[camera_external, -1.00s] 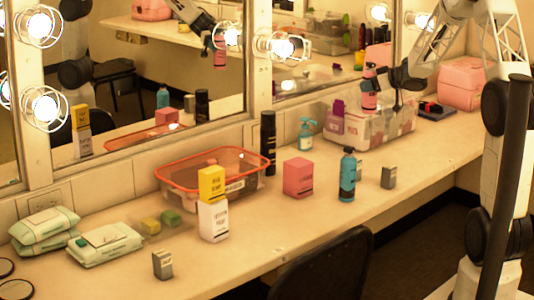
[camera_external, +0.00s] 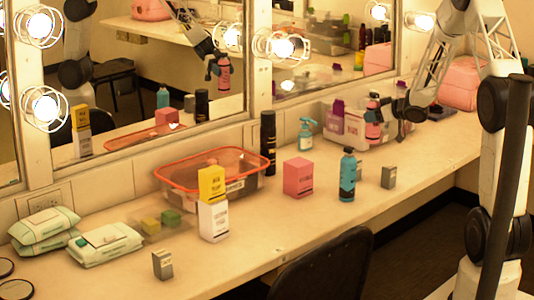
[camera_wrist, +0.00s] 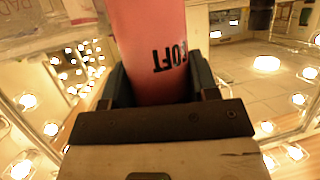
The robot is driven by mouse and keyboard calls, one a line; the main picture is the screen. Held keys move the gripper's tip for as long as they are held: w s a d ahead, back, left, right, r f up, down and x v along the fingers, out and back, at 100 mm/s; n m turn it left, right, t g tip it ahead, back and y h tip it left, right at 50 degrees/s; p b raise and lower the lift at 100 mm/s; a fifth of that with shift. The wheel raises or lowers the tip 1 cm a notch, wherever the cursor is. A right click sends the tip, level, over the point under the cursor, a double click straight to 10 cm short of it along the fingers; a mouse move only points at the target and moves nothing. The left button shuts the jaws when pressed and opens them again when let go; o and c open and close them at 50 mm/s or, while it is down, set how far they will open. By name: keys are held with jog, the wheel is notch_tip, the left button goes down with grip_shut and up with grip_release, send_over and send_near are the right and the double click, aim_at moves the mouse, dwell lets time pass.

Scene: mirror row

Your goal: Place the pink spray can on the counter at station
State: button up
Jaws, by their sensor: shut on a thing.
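The pink spray can (camera_external: 373,131) has a dark top and stands upright in my gripper (camera_external: 384,112) toward the far right end of the counter (camera_external: 330,218). My gripper is shut around it. In the wrist view the pink can (camera_wrist: 148,40) fills the space between the dark fingers, with black lettering on its side. In the external view the can is in front of the clear box. I cannot tell whether its base touches anything.
The clear box (camera_external: 352,134) and a purple-topped bottle (camera_external: 337,112) are behind the can. A pink case (camera_external: 459,85) is farther back. A blue spray bottle (camera_external: 347,175), grey boxes, a pink box (camera_external: 298,177) and an orange-rimmed bin (camera_external: 165,180) line the counter. A chair (camera_external: 330,268) stands in front.

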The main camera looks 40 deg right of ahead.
aim_at(364, 142)
jog(key=shift+f, duration=3.05)
jog(key=shift+f, duration=0.1)
jog(key=shift+f, duration=1.8)
jog(key=shift+f, duration=0.15)
jog(key=o, duration=1)
jog(key=shift+o, duration=0.2)
